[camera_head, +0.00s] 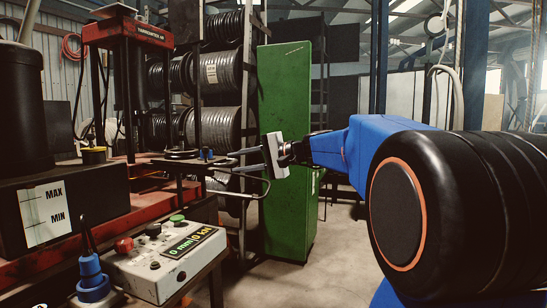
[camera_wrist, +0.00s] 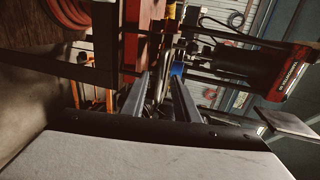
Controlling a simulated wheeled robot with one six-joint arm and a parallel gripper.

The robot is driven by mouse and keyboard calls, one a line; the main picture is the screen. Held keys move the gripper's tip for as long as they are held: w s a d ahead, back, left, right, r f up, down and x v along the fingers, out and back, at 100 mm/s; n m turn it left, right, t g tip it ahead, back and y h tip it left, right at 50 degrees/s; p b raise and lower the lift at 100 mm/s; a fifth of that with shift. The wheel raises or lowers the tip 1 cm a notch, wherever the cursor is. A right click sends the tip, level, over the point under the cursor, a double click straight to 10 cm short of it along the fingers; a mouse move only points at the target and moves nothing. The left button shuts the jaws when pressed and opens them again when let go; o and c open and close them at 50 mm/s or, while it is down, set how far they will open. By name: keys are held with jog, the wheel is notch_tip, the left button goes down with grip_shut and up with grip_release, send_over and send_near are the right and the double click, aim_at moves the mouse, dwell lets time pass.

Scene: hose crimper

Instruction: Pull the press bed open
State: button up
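The press (camera_head: 128,40) stands at the left of the head view, with a red top, dark upright rods and a red base. Its bed is the dark flat slab (camera_head: 165,167) on the red base, with small blue and black parts on top. My gripper (camera_head: 230,161) comes in from the right, its two grey fingers pointing left at the bed's right end. In the wrist view my gripper (camera_wrist: 162,76) shows its fingers apart, with a narrow gap. Thin dark and light parts show beyond and between the fingertips; I cannot tell whether the fingers touch anything.
A control box (camera_head: 165,262) with buttons and a display stands in front of the press. A blue-based lever (camera_head: 92,277) is at its left. Hose coils (camera_head: 212,72) on a rack and a tall green cabinet (camera_head: 285,140) stand behind. The floor (camera_head: 325,245) right of the cabinet is clear.

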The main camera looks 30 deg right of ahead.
jog(key=v, duration=1.4)
jog(key=s+a+f+n+g+h, duration=0.1)
jog(key=s+a+f+n+g, duration=0.2)
jog(key=a+f, duration=0.55)
jog(key=s+a+f+g+h, duration=0.25)
jog(key=s+a+f, duration=0.4)
jog(key=f, duration=0.35)
jog(key=s+f+n+g+h, duration=0.2)
jog(key=s+f+n+h, duration=0.3)
jog(key=s+f, duration=0.9)
notch_tip(320, 180, down, 4)
jog(key=a+n, duration=0.1)
jog(key=n, duration=0.1)
jog(key=shift+s+f+n+h, duration=0.15)
jog(key=shift+s+n+h, duration=0.15)
jog(key=shift+n+h, duration=0.1)
